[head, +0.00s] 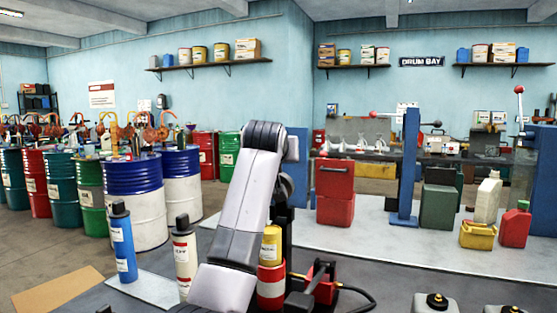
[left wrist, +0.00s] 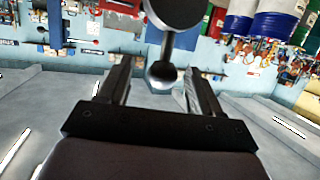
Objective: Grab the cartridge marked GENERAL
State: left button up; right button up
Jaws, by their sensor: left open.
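A blue cartridge (head: 123,245) with a dark cap stands upright at the left of the near worktop. A cream cartridge (head: 185,262) with a dark cap stands to its right. Their label words are too small to read surely. A yellow container (head: 271,247) shows beside my arm, partly hidden, its label also unreadable. My left arm rises through the middle of the head view, and its gripper is not clearly seen there. In the left wrist view my left gripper (left wrist: 160,82) is open. A dark rounded post shows beyond its fingers, with no cartridge between them. My right gripper is not in view.
A red-and-white striped can (head: 270,288) and a red device (head: 322,284) with a black hose stand right of my arm. A cardboard sheet (head: 58,291) lies at the lower left. Drums (head: 133,200) line the left. White jugs (head: 435,304) stand at the lower right edge.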

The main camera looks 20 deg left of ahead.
aim_at(270, 252)
jog(key=k+l, duration=0.15)
jog(key=k, duration=0.35)
jog(key=k+l, duration=0.2)
jog(key=k, duration=0.25)
